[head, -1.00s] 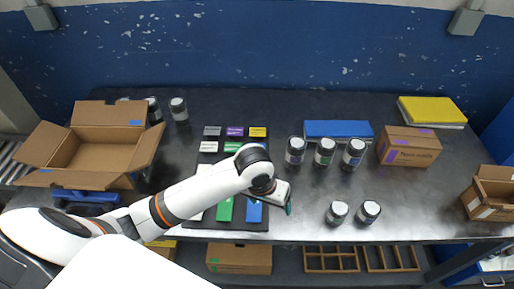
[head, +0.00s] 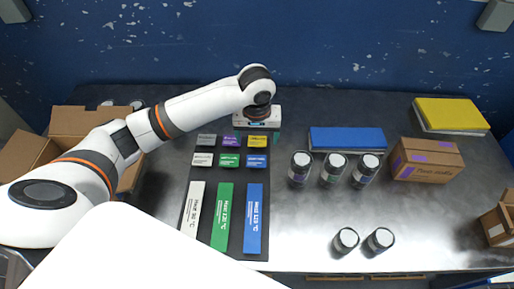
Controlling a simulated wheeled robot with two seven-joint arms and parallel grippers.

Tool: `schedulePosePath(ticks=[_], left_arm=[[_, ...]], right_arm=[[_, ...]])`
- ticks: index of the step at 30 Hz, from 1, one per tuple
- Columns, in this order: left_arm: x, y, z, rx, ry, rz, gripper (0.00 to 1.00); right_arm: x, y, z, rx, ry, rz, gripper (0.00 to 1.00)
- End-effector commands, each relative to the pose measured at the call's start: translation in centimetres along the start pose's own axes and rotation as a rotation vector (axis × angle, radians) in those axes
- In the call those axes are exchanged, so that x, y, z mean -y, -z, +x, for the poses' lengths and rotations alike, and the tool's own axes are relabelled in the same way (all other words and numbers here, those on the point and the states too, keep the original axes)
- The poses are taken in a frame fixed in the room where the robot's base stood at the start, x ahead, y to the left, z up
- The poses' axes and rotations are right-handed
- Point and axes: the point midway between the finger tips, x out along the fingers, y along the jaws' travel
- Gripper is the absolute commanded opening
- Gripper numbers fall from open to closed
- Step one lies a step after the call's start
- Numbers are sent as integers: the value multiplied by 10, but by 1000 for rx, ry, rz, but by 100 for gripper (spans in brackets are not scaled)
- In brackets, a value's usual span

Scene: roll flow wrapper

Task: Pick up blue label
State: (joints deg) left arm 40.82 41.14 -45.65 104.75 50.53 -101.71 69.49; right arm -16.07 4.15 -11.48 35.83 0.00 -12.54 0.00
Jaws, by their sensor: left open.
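A small blue label (head: 257,161) lies at the right end of the second row of small labels on a dark board (head: 204,256). A long blue strip (head: 253,218) lies below it on the same board, at the right of the long strips. My left gripper (head: 257,129) is just behind the small yellow label (head: 258,141), beyond the board's back row, and points down. It is apart from the blue label, and no held thing shows. Its fingertips are mostly hidden by its white body. My right gripper is not in view.
Purple (head: 231,140), grey, white and green (head: 229,160) small labels lie beside the blue one. Several dark jars (head: 300,168) stand right of the board. A blue pad (head: 346,139) and a cardboard box (head: 426,160) are farther right. An open carton stands left, partly behind my arm.

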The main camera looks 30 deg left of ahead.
Motion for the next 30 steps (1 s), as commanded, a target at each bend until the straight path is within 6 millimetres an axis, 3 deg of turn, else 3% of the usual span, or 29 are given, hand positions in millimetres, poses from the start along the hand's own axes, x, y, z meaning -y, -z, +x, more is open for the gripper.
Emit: schedulePosePath(ticks=[4,12,17,23,30], left_arm=[[-1,0,17,-4,-4,-3,82],[0,0,60,-2,-2,-1,82],[-1,0,70,-2,-2,-1,82],[-4,-3,97,-2,-4,-1,82],[-3,-3,119,1,-1,1,82]], right_arm=[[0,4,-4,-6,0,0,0],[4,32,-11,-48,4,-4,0],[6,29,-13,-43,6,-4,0],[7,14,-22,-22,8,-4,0],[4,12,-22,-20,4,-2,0]])
